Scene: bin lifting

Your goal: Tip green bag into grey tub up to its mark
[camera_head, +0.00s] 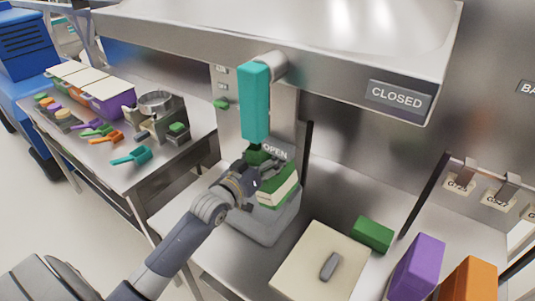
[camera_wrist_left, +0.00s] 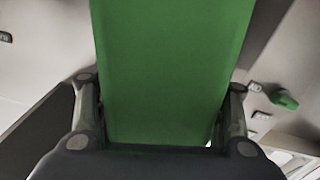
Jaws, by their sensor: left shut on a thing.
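The green bag (camera_head: 283,184), green with a cream band, is held tilted over the grey tub (camera_head: 262,230), which stands on the steel counter. My left gripper (camera_head: 252,178) is shut on the bag from the left side. In the left wrist view the bag (camera_wrist_left: 170,70) fills the space between the two fingers (camera_wrist_left: 165,120). The bag and gripper cover most of the tub's opening, so its contents and mark cannot be seen. My right gripper is in neither view.
A cream lid with grey handle (camera_head: 318,265), a green block (camera_head: 372,234), a purple block (camera_head: 416,267) and an orange block (camera_head: 470,281) stand right. Scoops (camera_head: 131,156) lie on the left table.

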